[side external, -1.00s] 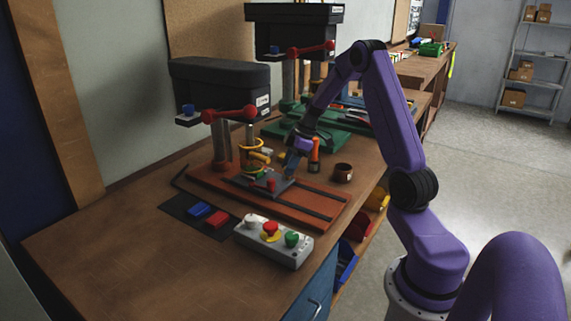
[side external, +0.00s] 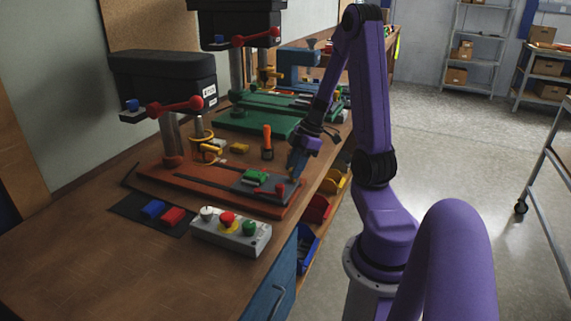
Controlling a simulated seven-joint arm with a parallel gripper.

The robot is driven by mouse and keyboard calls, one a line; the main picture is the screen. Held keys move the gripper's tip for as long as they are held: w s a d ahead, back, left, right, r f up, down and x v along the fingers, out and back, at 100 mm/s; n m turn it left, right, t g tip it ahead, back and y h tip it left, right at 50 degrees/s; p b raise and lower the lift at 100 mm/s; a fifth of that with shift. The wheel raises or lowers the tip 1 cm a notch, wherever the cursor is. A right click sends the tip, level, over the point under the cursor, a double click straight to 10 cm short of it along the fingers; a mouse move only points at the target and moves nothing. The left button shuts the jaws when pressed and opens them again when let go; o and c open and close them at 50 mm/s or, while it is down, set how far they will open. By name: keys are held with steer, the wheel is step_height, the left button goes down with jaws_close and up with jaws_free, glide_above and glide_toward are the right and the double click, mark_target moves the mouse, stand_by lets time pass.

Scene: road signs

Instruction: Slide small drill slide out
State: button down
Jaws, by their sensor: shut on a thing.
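The small drill (side external: 165,85) has a black head, a red lever and a metal column on a red-brown base (side external: 180,182). Its slide (side external: 264,184) is a dark grey plate lying at the right end of the base, out from under the drill head. A green piece (side external: 256,176) sits on the slide, and a small red knob (side external: 281,191) stands at its front right. My gripper (side external: 294,174) points down at the slide's right end and is shut on the slide. The exact grip is small and partly hidden by the fingers.
A control box (side external: 230,231) with white, red and green buttons stands in front. Blue and red blocks (side external: 162,212) lie on a dark mat. An orange-handled tool (side external: 267,142) stands behind the slide. The larger green-based drill (side external: 262,118) is further back. Coloured bins (side external: 318,209) hang below the table edge.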

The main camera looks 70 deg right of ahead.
steer(key=shift+s, duration=0.35)
steer(key=c, duration=0.8)
jaws_free()
steer(key=shift+d+r, duration=0.15)
steer(key=shift+r, duration=0.15)
steer(key=v, duration=1.6)
steer(key=shift+s+r, duration=0.1)
steer(key=shift+r, duration=0.25)
